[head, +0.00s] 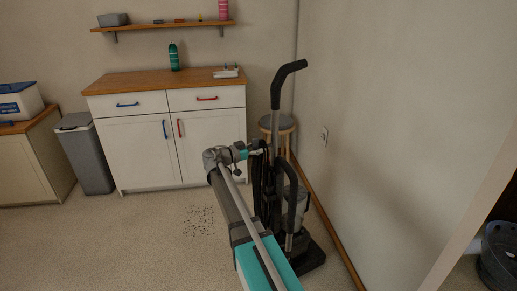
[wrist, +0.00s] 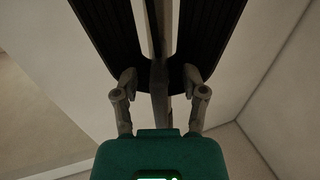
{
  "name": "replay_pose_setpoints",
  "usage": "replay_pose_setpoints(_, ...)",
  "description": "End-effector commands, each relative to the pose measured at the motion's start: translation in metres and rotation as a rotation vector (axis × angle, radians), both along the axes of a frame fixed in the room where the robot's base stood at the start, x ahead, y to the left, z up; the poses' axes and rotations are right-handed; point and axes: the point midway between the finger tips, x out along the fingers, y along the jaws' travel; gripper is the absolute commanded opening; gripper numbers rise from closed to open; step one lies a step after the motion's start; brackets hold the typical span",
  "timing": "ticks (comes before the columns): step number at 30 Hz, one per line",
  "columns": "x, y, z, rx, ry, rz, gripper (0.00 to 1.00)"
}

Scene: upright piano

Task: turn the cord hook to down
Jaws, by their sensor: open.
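The upright vacuum cleaner, with a black handle grip (head: 289,68) on a dark tube (head: 276,125), stands upright by the right wall. My gripper (head: 259,147) is at the left side of this tube, partway up. In the wrist view its two dark fingers (wrist: 159,25) are spread wide, with a narrow grey-brown upright bar (wrist: 157,45) between them. Space shows on both sides of the bar. I cannot tell whether this bar is the tube or the cord hook. The cord hook cannot be made out clearly in the head view, where my gripper and dark parts overlap.
A stool (head: 286,124) stands behind the vacuum, close to the wall with an outlet (head: 323,136). A white cabinet (head: 140,151) and a grey bin (head: 86,155) are at the back left. Dark crumbs (head: 200,221) lie on the open carpet left of my arm.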

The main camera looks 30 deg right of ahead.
Motion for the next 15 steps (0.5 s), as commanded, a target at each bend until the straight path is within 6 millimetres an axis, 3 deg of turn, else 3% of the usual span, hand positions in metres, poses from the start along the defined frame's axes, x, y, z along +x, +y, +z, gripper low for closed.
replay_pose_setpoints(8,-0.0001,-0.0006,0.0,0.0,0.0,0.0,0.56)
replay_pose_setpoints(15,-0.0001,-0.0005,0.0,0.0,0.0,-0.001,0.11)
